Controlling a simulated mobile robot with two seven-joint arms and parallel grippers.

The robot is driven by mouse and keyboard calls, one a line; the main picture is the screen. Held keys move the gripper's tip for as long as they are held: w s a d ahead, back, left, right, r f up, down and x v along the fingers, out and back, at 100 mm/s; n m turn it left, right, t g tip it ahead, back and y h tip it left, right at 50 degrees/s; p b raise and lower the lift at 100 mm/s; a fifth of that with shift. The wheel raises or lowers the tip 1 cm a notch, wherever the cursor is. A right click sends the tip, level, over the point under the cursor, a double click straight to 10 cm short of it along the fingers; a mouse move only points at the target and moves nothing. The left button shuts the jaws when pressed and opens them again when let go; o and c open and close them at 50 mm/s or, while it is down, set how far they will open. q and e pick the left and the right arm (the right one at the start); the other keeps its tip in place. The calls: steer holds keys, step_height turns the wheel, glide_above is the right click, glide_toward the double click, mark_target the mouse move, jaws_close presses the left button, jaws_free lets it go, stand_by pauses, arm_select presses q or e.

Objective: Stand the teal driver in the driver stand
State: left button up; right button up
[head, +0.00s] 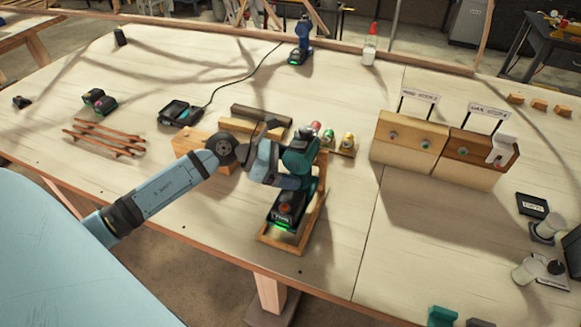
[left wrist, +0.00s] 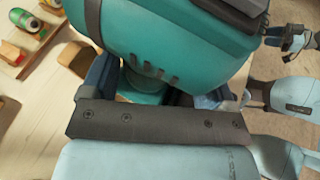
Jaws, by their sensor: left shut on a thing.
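The teal driver (head: 298,158) is upright in the head view, with its dark battery (head: 289,208) at the bottom and a green light on it. In the left wrist view its teal body (left wrist: 165,40) fills the top. My left gripper (head: 275,165) is shut on the driver's handle (left wrist: 142,84), below the body. The wooden driver stand (head: 267,240) has a flat base and an upright behind the driver. The battery is over the stand's base; whether it touches is hard to tell.
Wooden blocks (head: 190,143) stand behind my left arm, and small coloured pieces (head: 347,141) sit behind the stand. Two signed wooden holders (head: 408,143) are to the right. A blue driver (head: 301,50) stands at the back.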

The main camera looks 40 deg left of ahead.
arm_select(q)
steer(key=shift+f+b, duration=2.35)
steer(key=shift+f, duration=0.1)
stand_by(1.7)
steer(key=o, duration=1.3)
steer(key=shift+f, duration=0.15)
steer(key=shift+s+a, duration=0.1)
steer(key=shift+a, duration=0.1)
steer(key=b+v, duration=0.1)
steer(key=v, duration=1.2)
steer(key=shift+s+a+r+b, duration=0.1)
steer(key=shift+s+r+b, duration=0.1)
steer(key=shift+b, duration=0.1)
